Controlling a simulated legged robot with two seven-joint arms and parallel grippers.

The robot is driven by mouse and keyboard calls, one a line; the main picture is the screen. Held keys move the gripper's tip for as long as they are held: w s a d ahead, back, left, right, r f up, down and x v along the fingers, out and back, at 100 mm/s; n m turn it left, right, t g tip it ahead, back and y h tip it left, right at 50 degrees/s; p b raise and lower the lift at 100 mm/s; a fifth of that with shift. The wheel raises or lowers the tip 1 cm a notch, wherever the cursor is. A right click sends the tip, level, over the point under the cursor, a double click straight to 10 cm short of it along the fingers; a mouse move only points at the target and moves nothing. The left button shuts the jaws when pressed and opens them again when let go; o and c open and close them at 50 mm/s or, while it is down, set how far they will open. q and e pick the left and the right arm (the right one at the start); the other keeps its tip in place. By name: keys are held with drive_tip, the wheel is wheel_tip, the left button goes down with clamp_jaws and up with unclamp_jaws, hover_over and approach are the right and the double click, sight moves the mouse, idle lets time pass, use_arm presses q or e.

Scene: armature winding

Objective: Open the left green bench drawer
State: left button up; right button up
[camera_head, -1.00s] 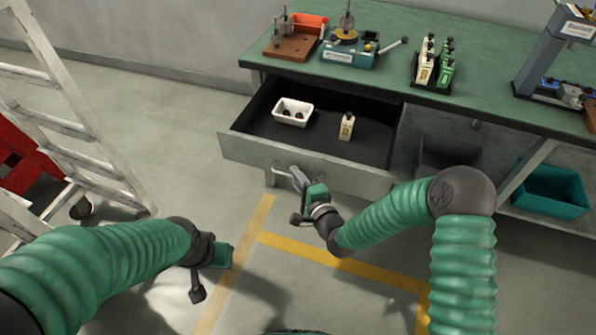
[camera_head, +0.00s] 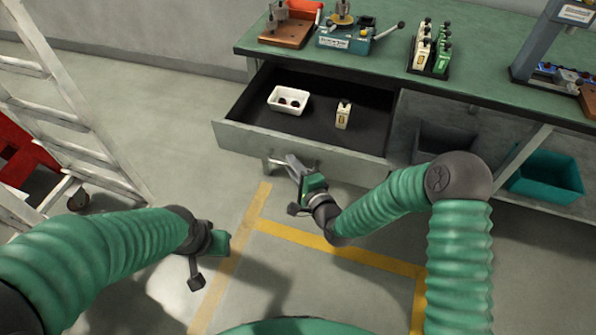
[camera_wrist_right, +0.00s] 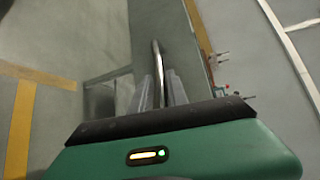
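The left green bench drawer (camera_head: 262,140) stands pulled out from under the green bench top, its dark inside showing. A white tray (camera_head: 289,99) and a small cream bottle (camera_head: 343,115) are in it. My right gripper (camera_head: 293,165) is at the handle on the drawer front. In the right wrist view the handle bar (camera_wrist_right: 156,55) runs between the two spread fingers (camera_wrist_right: 160,90), with small gaps beside it; contact is hard to judge. My left gripper (camera_head: 208,250) is low at the left, away from the drawer; its fingers are not clear.
A ladder (camera_head: 70,120) and a red object (camera_head: 22,152) stand at the left. A teal bin (camera_head: 545,176) sits on the shelf below at the right. Floor with yellow lines (camera_head: 300,238) is clear before the drawer.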

drive_tip(key=p+v, duration=0.4)
drive_tip(key=v, duration=1.2)
drive_tip(key=shift+s+d+p, duration=0.15)
drive_tip(key=shift+s+p, duration=0.15)
drive_tip(key=shift+p, duration=0.1)
drive_tip(key=shift+f, duration=0.1)
